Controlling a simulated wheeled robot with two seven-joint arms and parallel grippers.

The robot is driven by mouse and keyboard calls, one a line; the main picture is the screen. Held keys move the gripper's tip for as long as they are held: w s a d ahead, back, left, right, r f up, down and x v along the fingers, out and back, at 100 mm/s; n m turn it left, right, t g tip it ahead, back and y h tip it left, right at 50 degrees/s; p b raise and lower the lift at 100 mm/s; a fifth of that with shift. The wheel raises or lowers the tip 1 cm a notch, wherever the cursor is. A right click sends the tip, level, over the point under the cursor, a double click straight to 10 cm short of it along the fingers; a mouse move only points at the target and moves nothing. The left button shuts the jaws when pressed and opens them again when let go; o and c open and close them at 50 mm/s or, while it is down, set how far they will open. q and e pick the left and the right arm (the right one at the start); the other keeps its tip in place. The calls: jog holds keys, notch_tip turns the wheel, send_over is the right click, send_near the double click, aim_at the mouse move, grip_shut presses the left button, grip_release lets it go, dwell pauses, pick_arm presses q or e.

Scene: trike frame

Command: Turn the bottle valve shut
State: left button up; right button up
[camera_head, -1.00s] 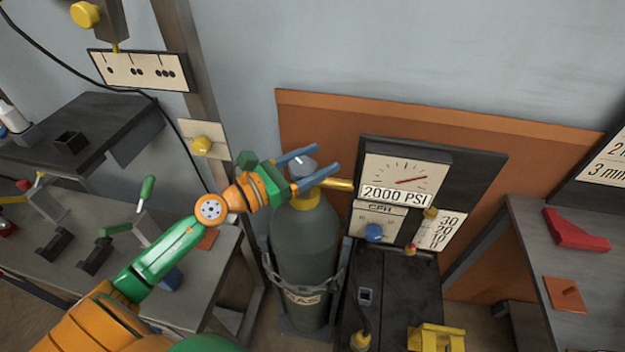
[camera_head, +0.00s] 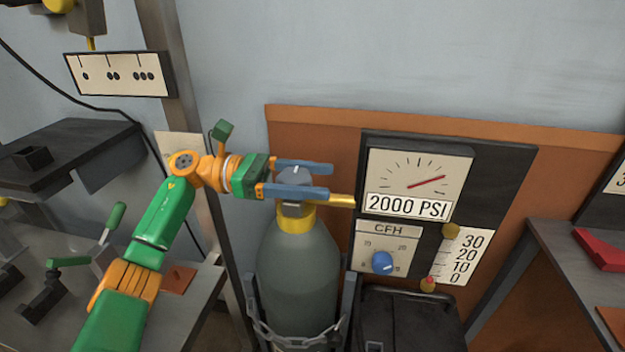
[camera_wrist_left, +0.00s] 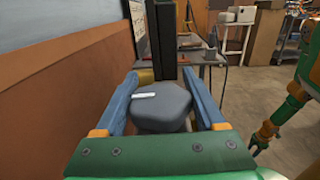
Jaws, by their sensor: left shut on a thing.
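The gas bottle (camera_head: 300,270) stands upright, held by a chain, with a yellow collar at its neck. Its grey valve knob (camera_head: 295,176) sits on top with a white mark on it; the knob also shows in the left wrist view (camera_wrist_left: 162,108). My left gripper (camera_head: 303,181) reaches in from the left, its blue fingers on either side of the knob and shut on it. A yellow outlet pipe (camera_head: 341,201) points right from the valve. The pressure gauge (camera_head: 418,185) has a red needle pointing up and right, above a "2000 PSI" label.
A CFH panel with a blue knob (camera_head: 383,262) is right of the bottle, above a black machine (camera_head: 410,320). A bench (camera_head: 180,310) with clamps stands at left, and another with a red piece (camera_head: 600,248) at right. A brown board backs the bottle.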

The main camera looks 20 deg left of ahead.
pick_arm(q)
jog(key=shift+s+f+m+g, duration=0.15)
jog(key=shift+m+g, duration=0.15)
jog(key=shift+g, duration=0.3)
jog(key=o, duration=1.3)
jog(key=shift+d, duration=0.1)
jog(key=shift+o, duration=0.2)
jog(key=shift+r, duration=0.3)
notch_tip(320, 180, up, 3)
jog(key=shift+s, duration=0.1)
jog(key=s+d+r+b, duration=0.1)
jog(key=s+d+r, duration=0.1)
jog(key=s+r, duration=0.2)
jog(key=s+d+r+b, duration=0.1)
jog(key=s+d+r, duration=0.2)
jog(key=s+r, duration=0.2)
jog(key=s, duration=0.3)
jog(key=shift+s+d+r, duration=0.25)
jog(key=shift+s, duration=0.1)
pick_arm(e)
jog(key=shift+w+d+f, duration=0.25)
jog(key=shift+d+f, duration=0.05)
jog(key=shift+f, duration=0.25)
jog(key=shift+w+d+f, duration=0.2)
jog(key=shift+d+f, duration=0.1)
jog(key=shift+f, duration=0.2)
jog(key=shift+a, duration=0.15)
